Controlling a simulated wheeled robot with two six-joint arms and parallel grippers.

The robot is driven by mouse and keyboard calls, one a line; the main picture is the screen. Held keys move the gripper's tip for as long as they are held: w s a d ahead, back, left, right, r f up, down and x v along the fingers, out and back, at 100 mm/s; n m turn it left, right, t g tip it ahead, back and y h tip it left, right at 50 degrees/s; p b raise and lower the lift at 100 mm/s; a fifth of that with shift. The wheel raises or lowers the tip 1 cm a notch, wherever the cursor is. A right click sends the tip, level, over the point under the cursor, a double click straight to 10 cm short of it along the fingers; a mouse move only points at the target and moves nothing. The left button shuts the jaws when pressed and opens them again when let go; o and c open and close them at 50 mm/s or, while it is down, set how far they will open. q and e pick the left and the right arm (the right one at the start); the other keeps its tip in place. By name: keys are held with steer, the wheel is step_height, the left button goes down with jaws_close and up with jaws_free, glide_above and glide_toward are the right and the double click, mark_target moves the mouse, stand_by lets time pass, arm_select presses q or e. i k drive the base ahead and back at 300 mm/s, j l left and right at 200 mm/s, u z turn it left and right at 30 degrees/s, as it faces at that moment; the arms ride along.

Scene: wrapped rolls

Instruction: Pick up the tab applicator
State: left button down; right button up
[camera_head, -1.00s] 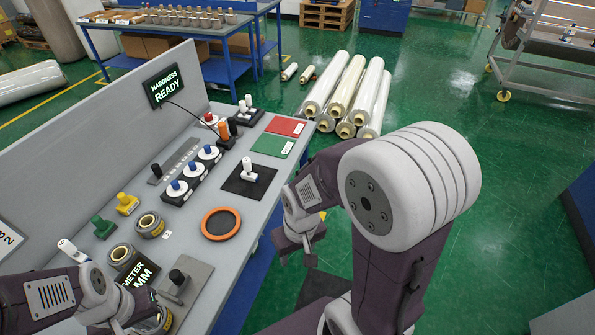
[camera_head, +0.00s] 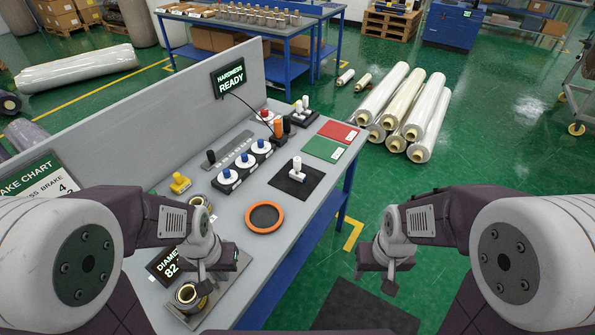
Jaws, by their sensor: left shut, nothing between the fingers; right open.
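I cannot tell for sure which item is the tab applicator. A small white upright tool (camera_head: 297,169) stands on a black mat (camera_head: 283,184) on the bench. An orange-topped tool (camera_head: 278,127) stands further back beside a black one. My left gripper (camera_head: 203,288) is shut and empty at the near end of the bench, in front of the diameter display (camera_head: 163,268) and a grey roll (camera_head: 188,294). My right gripper (camera_head: 389,287) is open and empty over the floor, right of the bench. Both grippers are well short of these tools.
An orange ring (camera_head: 264,217) lies mid-bench. Blue-knobbed white dials (camera_head: 244,162) stand behind it. Red (camera_head: 339,131) and green (camera_head: 325,148) mats lie at the far end. A grey panel (camera_head: 190,125) runs along the back. Wrapped rolls (camera_head: 425,120) lie on the floor.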

mark_target(295, 174)
steer(key=i+l+u, duration=0.5)
steer(key=u, duration=0.2)
steer(key=i+l+u, duration=0.2)
steer(key=l+u, duration=0.15)
steer(key=i+l+u, duration=0.1)
steer(key=l+u, duration=0.25)
steer(key=i+l+u, duration=0.1)
steer(key=l+u, duration=0.25)
steer(key=l, duration=0.15)
steer(key=l+u, duration=0.7)
steer(key=l, duration=0.15)
